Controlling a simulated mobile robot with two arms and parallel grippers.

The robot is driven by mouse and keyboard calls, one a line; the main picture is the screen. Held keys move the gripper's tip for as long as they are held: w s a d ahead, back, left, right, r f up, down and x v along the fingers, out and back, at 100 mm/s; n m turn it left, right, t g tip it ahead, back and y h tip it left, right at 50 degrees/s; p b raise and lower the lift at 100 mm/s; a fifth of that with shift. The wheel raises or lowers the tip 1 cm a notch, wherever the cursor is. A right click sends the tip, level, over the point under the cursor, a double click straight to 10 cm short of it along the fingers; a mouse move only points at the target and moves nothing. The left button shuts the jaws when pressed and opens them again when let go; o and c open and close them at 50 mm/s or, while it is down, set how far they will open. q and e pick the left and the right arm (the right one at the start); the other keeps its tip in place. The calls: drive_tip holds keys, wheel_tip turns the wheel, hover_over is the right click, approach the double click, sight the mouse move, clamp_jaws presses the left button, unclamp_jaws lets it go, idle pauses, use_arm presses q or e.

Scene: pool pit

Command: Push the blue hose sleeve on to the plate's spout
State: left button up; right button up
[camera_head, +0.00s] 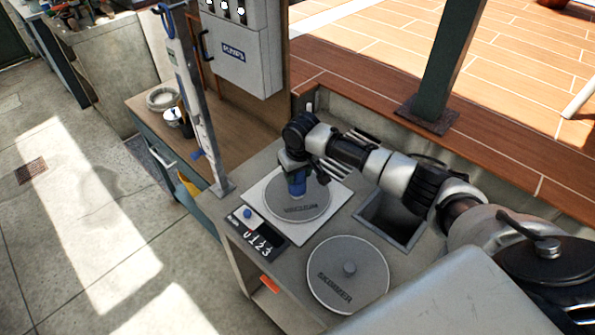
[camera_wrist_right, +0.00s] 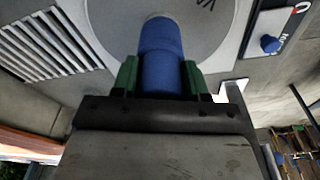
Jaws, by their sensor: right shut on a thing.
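The blue hose sleeve (camera_head: 297,186) stands roughly upright over the round grey vacuum plate (camera_head: 312,209), on a white square on the counter. My right gripper (camera_head: 296,175) comes down from above and is shut on the sleeve. In the right wrist view the green-padded fingers of the right gripper (camera_wrist_right: 159,76) hold the sleeve (camera_wrist_right: 161,42) from both sides, and its far end meets the plate (camera_wrist_right: 205,40). The spout is hidden, so I cannot tell how far the sleeve sits on it. My left gripper is out of view.
A lid marked skimmer (camera_head: 335,289) lies in front, near a square opening (camera_head: 382,222) in the counter. A number panel with a blue knob (camera_head: 248,213) sits left of the plate. An upright post (camera_head: 205,140) and a grey control box (camera_head: 243,60) stand behind.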

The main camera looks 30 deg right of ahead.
drive_tip(key=shift+f, duration=0.1)
drive_tip(key=o, duration=1.2)
drive_tip(key=shift+c, duration=0.2)
drive_tip(key=shift+r+p, duration=2.55)
drive_tip(key=shift+p, duration=0.25)
wheel_tip(320, 180, up, 2)
drive_tip(key=shift+r+p, duration=0.1)
drive_tip(key=shift+p, duration=1.1)
drive_tip(key=shift+r, duration=0.9)
